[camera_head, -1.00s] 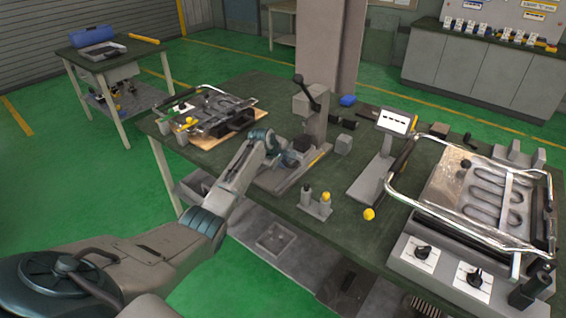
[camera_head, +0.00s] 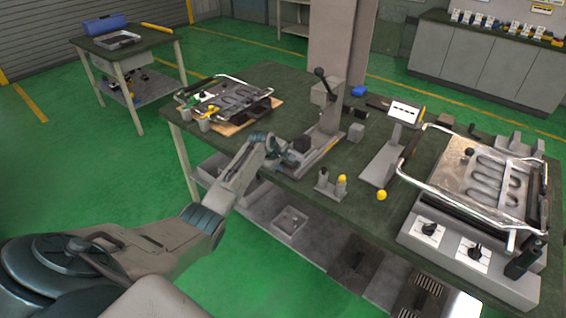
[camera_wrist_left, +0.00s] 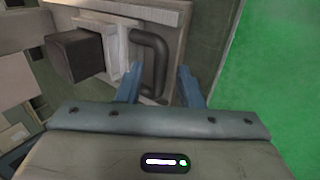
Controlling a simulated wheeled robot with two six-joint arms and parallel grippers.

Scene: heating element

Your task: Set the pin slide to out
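The pin slide appears to be the grey sliding block with a dark bent handle (camera_wrist_left: 150,62) and a dark square block (camera_wrist_left: 74,55), seen in the left wrist view. It belongs to the grey lever fixture (camera_head: 330,122) at the middle of the bench in the head view. My left gripper (camera_wrist_left: 160,84) is open, its two blue fingers apart, with the handle's near end between or just beyond them. I cannot tell whether they touch it. In the head view the gripper (camera_head: 276,147) is at the fixture's left side, its fingertips hard to make out. My right gripper is out of view.
A heating-element frame (camera_head: 228,98) lies left on the green bench (camera_head: 280,78). A larger press with knobs (camera_head: 480,200) stands at the right. Small posts and a yellow ball (camera_head: 381,195) sit near the front edge. Green floor (camera_wrist_left: 270,70) is open beside the bench.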

